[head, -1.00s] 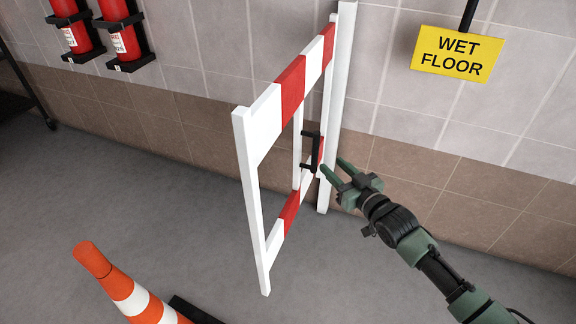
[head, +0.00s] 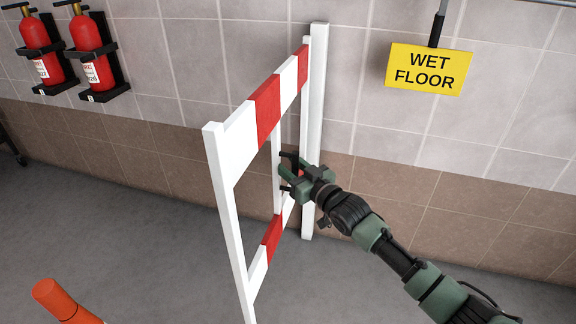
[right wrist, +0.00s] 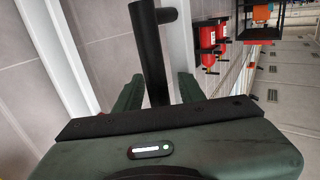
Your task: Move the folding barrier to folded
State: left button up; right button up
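The folding barrier (head: 268,105) has white posts and red-and-white striped boards. It stands out from the wall at an angle, its far side by a white post (head: 316,110) at the wall. A black handle (head: 288,156) is on the barrier's face, mostly hidden by my right gripper in the head view. My right gripper (head: 284,181) is at the handle. In the right wrist view, the black handle bar (right wrist: 154,60) runs between the two green fingers (right wrist: 158,92), which are apart with a small gap beside the bar. My left gripper is not in view.
An orange cone (head: 62,303) stands at the lower left. Red fire extinguishers (head: 92,50) hang on the wall at the left. A yellow wet floor sign (head: 428,70) is at the upper right.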

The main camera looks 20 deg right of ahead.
grip_shut()
jog(key=shift+f, duration=0.1)
dwell(1.2)
